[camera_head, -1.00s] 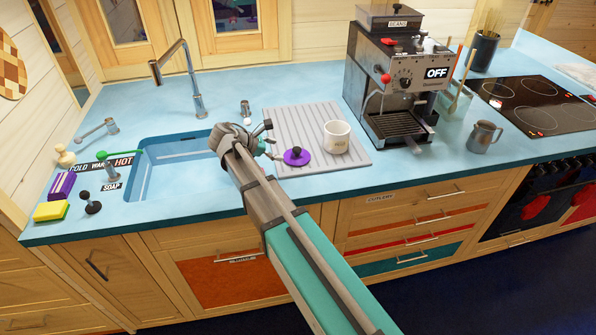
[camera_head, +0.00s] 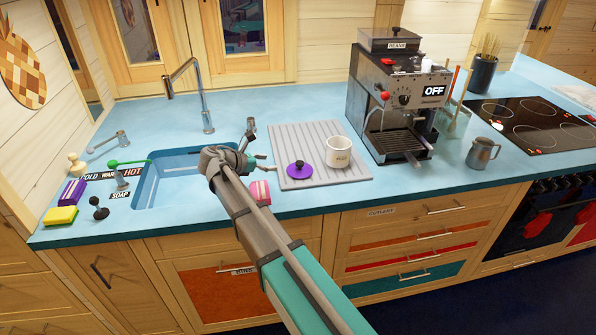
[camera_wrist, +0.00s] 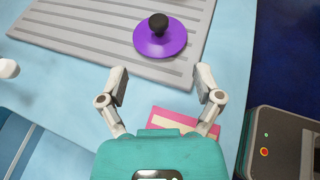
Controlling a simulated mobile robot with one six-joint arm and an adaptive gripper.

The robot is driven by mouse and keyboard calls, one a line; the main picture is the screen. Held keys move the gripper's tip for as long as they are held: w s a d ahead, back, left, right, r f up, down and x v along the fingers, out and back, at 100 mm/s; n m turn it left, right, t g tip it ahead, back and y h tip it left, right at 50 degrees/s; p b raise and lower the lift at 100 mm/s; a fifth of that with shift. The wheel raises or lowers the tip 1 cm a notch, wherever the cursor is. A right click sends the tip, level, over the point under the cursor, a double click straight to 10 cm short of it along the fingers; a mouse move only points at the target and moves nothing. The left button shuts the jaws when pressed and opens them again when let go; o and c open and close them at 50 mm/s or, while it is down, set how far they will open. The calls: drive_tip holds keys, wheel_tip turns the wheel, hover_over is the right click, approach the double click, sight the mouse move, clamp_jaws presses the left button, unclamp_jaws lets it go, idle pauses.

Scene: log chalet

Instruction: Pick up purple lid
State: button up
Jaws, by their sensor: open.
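The purple lid (camera_head: 299,170) with a black knob lies flat on the grey ridged drainboard, left of a white mug. It also shows in the wrist view (camera_wrist: 174,43), ahead of my fingers. My gripper (camera_head: 262,162) is left of the lid, apart from it, near the sink's right edge. In the wrist view my gripper (camera_wrist: 160,80) is open, with its two fingers spread and nothing between them.
The white mug (camera_head: 339,152) stands on the drainboard (camera_head: 325,181), close to the lid. A pink box-like item (camera_wrist: 175,118) lies on the counter below my gripper. The coffee machine (camera_head: 396,100) stands to the right; the sink (camera_head: 165,189) is to the left.

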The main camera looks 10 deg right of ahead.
sight(299, 163)
drive_tip(key=b+x, duration=0.2)
drive_tip(key=x, duration=0.4)
drive_tip(key=shift+w+d+f+b, duration=0.1)
drive_tip(key=shift+d+f+b, duration=0.15)
drive_tip(key=shift+b, duration=0.1)
drive_tip(key=shift+x, duration=0.8)
drive_tip(key=shift+r, duration=0.15)
drive_tip(key=shift+b+x, duration=1.15)
drive_tip(key=shift+x, duration=1.5)
drive_tip(key=shift+w, duration=0.1)
clamp_jaws()
